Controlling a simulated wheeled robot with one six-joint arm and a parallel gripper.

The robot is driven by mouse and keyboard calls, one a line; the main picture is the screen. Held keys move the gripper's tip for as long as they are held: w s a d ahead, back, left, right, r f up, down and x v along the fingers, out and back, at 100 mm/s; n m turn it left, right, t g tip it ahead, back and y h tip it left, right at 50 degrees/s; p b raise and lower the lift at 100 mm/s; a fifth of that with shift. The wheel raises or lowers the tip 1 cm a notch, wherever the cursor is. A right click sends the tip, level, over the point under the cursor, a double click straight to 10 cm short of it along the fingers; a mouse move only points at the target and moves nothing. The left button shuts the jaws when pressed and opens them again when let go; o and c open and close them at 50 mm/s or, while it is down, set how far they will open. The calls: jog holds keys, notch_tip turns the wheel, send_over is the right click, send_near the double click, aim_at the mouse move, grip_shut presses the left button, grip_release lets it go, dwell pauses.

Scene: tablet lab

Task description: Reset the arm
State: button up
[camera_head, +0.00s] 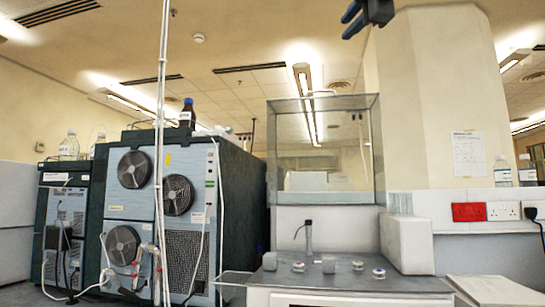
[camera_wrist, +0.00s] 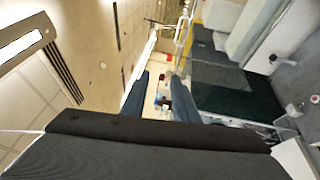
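My gripper (camera_head: 347,26) shows at the top of the head view, high above the bench, with its two blue fingers pointing left. In the wrist view my gripper (camera_wrist: 160,77) has its two blue fingers apart, with a gap between them. Only distant background shows through the gap, so it is open and empty. The rest of my arm is outside the head view or hidden.
A glass-walled balance enclosure (camera_head: 323,198) stands on the bench below and left of my gripper. Large equipment with fans (camera_head: 160,215) stands at left, a brown bottle (camera_head: 187,113) on top. A pillar (camera_head: 432,95) rises at right. The air around the gripper looks clear.

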jog(key=w+d+f+m+g+h, duration=0.1)
jog(key=w+f+m+g, duration=0.3)
jog(key=f, duration=0.9)
jog(key=w+f+m+g, duration=0.15)
jog(key=w+f, duration=0.45)
jog(key=f, duration=0.6)
notch_tip(320, 180, down, 29)
jog(key=s+m+g+h, duration=0.1)
jog(key=s+m+g, duration=0.1)
jog(key=m+g, duration=0.35)
jog(key=s+a+f+m+g, duration=0.1)
jog(key=s+f+m, duration=0.15)
jog(key=f, duration=0.45)
jog(key=s+f+m+g+b, duration=0.1)
jog(key=s+f, duration=0.3)
jog(key=f, duration=0.3)
jog(key=s+a+f+m+g, duration=0.1)
jog(key=s+f+m, duration=0.15)
jog(key=f, duration=0.45)
jog(key=s+f+m+g+h, duration=0.1)
jog(key=s+f+m+g, duration=0.2)
jog(key=s+f, duration=1.4)
jog(key=s+g, duration=0.1)
jog(key=s, duration=0.3)
jog(key=shift+d+m+g+h, duration=0.3)
jog(key=shift+m+g, duration=0.1)
